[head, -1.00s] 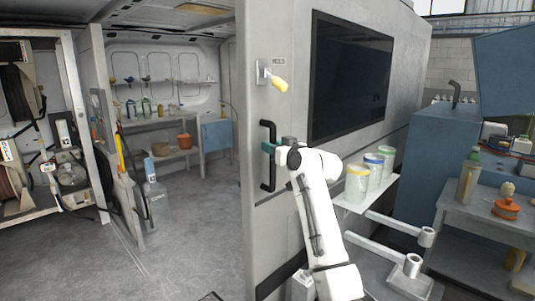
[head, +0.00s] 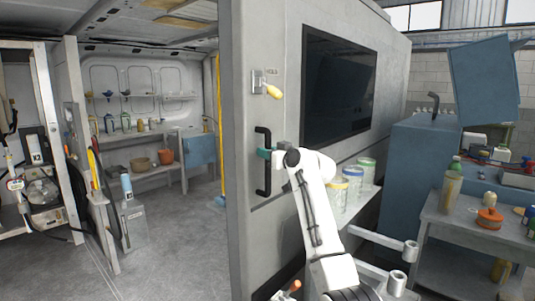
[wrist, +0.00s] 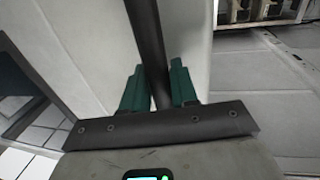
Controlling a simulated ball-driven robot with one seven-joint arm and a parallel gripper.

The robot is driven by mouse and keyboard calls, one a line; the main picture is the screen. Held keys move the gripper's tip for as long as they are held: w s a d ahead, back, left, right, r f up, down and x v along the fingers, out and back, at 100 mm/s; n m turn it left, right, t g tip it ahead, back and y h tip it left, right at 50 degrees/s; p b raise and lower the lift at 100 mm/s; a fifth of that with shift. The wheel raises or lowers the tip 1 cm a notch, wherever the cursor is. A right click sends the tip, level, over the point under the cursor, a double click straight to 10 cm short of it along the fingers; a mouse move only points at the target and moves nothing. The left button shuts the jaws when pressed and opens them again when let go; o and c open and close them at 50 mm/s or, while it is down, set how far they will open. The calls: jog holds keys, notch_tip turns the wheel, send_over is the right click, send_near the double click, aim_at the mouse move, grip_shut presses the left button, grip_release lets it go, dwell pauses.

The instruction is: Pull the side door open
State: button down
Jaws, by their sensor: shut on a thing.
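The side door (head: 285,228) is a large pale grey panel with a dark window (head: 340,88). Its black vertical bar handle (head: 263,180) is near the door's left edge. My gripper (head: 264,153) is at the middle of the handle, with its green fingers on the bar. In the wrist view, the handle (wrist: 147,40) runs between the two green fingers (wrist: 158,88), which are closed around it. The door's hinge side cannot be made out.
Left of the door edge is an open interior with a bench (head: 150,172) and clear grey floor (head: 180,245). Right of my arm are a shelf with jars (head: 352,178), a blue cabinet (head: 415,180) and a grey table (head: 470,232) with bottles.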

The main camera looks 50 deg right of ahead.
jog(key=c, duration=1)
grip_release()
jog(key=shift+d, duration=0.35)
jog(key=shift+s+a, duration=0.1)
jog(key=b+v, duration=0.1)
jog(key=v, duration=0.9)
jog(key=shift+s+a, duration=0.1)
jog(key=shift+s, duration=0.2)
